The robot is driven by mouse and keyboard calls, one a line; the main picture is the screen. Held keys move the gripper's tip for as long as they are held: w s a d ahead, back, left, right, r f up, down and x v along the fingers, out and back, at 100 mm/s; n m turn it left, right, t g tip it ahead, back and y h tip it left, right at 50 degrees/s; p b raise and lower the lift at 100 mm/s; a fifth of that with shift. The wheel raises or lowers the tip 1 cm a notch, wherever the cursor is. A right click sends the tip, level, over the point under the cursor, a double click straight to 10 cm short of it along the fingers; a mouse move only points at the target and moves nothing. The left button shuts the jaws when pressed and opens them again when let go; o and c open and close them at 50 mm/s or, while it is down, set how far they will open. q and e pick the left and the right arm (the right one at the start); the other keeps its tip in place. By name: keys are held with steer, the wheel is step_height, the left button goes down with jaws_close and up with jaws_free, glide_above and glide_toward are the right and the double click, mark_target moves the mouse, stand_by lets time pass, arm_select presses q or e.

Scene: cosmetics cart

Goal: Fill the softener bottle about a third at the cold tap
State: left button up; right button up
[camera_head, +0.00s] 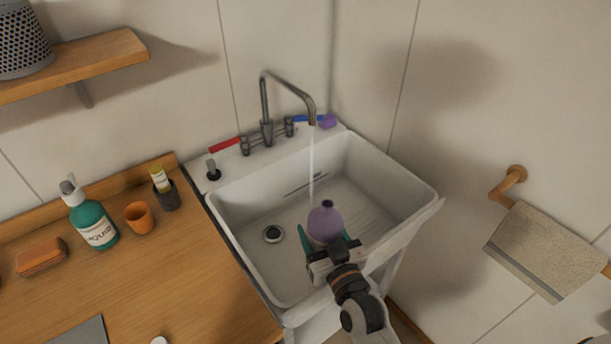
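The purple softener bottle (324,224) is upright over the right front part of the white sink (229,212). My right gripper (328,245), with teal fingers, is shut around it from the front. The tap (265,102) has a tall bent spout, and a thin stream of water (312,165) falls from it. The stream meets the bottle's upper left edge in the picture; I cannot tell whether it enters the mouth or passes behind. The water level inside is not visible. My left gripper is not in view.
A small purple object (327,121) lies on the sink's back ledge. The wooden counter (190,275) at left holds a teal pump bottle (94,222), an orange cup (139,217), a dark holder (167,196) and an orange-brown block (41,256). A towel (545,250) hangs at right.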

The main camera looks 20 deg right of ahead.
steer(key=w+a+r+y+p, duration=0.1)
steer(key=w+a+r+p, duration=0.1)
steer(key=w, duration=0.9)
arm_select(q)
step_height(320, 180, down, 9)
steer(key=b, duration=1.1)
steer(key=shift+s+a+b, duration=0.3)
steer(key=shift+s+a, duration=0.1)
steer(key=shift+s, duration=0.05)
arm_select(e)
steer(key=w+d+f, duration=0.5)
steer(key=w, duration=0.5)
steer(key=shift+n, duration=0.4)
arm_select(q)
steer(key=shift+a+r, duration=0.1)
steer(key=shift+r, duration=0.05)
arm_select(e)
steer(key=shift+f, duration=0.1)
steer(key=shift+d, duration=0.1)
